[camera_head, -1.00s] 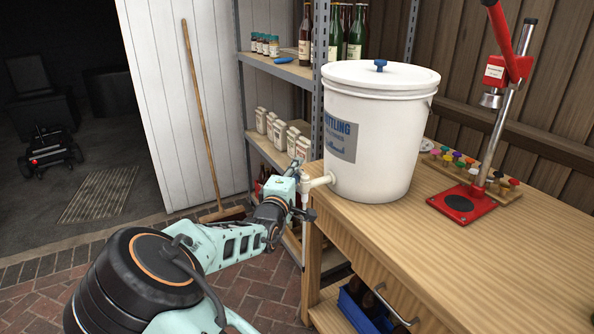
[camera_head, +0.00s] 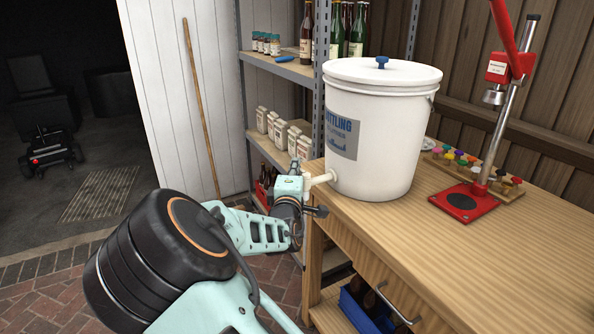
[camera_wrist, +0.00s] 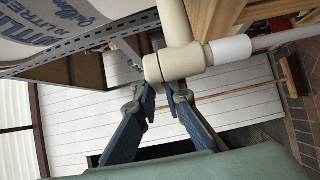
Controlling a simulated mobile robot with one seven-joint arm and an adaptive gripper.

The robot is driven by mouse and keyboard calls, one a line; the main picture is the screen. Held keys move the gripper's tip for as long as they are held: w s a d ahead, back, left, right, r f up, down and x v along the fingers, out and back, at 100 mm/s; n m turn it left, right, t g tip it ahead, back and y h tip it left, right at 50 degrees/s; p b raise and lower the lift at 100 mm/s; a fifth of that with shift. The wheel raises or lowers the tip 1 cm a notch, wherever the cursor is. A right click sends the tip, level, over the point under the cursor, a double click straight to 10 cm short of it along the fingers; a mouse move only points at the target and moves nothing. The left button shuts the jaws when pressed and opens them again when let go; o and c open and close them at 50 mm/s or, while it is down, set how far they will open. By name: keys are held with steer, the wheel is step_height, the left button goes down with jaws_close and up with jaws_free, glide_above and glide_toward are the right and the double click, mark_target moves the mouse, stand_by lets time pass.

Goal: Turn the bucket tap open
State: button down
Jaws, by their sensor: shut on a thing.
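The white bucket (camera_head: 385,150) stands on the wooden bench, with a blue label and a lid with a blue knob. Its cream tap (camera_head: 322,179) sticks out low on the left side, over the bench edge. In the wrist view the tap body (camera_wrist: 180,60) is close up, with a white tube at its right. My gripper (camera_wrist: 164,88) is at the tap, its two blue-padded fingers close together on the tap handle. The handle is mostly hidden between the fingers, so how far it is turned cannot be told. In the head view my wrist hides most of the contact.
The bench (camera_head: 450,240) holds a red capper (camera_head: 480,195) and a tray of coloured caps (camera_head: 455,155) at the right. A metal shelf (camera_head: 285,70) with bottles and cartons stands behind the tap. A broom (camera_head: 200,110) leans on the white wall. Brick floor lies left.

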steer(key=shift+s+a+n+g+y+b, duration=0.2)
steer(key=shift+s+n+g+y+b, duration=0.5)
steer(key=shift+n+g+y+b, duration=1.05)
steer(key=shift+s+a+n+g+y+b, duration=0.15)
steer(key=shift+s+n+g+y+b, duration=0.7)
steer(key=shift+n+y, duration=1.8)
steer(key=shift+s+a+n+g+y+b, duration=0.2)
steer(key=shift+s+n+g+y+b, duration=0.65)
steer(key=shift+y, duration=2.25)
steer(key=shift+w+n+g, duration=0.3)
steer(key=shift+n+g, duration=0.25)
steer(key=shift+g, duration=0.2)
steer(key=c, duration=2)
jaws_free()
steer(key=v, duration=1.2)
steer(key=shift+w, duration=0.1)
steer(key=shift+c, duration=0.2)
